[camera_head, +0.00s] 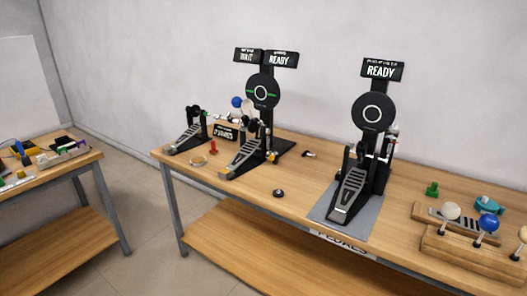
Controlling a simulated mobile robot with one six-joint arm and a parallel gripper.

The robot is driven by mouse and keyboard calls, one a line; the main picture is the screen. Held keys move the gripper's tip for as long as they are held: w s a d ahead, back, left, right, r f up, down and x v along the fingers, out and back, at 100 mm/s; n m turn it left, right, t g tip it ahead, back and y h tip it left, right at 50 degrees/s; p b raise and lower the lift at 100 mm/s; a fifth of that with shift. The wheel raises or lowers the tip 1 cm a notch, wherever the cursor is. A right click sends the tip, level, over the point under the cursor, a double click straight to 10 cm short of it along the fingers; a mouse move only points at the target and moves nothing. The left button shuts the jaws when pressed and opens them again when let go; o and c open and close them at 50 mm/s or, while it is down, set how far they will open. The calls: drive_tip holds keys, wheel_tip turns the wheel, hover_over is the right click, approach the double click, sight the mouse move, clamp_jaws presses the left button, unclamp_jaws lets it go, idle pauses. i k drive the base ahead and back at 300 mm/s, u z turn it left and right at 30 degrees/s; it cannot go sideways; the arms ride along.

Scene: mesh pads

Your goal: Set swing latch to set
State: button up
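I cannot pick out a swing latch with certainty; no readable "set" label shows. On the long wooden table, a black pedal unit with a round pad (372,112) stands at the middle right on a grey mat (322,213). Its sign (382,69) reads READY. A double pedal unit with another round pad (262,91) stands to the left, with a green line across that pad. One of its signs (280,59) reads READY; the sign beside it (248,56) appears to read WAIT. Small fittings on both units are too small to tell apart. My gripper is not in view.
A wooden block with ball-topped levers (470,254) sits at the table's right end, near a teal item (488,205) and a green piece (432,189). A red piece (212,146) and a black knob (279,193) lie on the table. Another table (50,178) stands left across open floor.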

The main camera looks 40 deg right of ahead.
sight(272, 156)
drive_tip(key=i, duration=0.85)
drive_tip(key=z, duration=0.05)
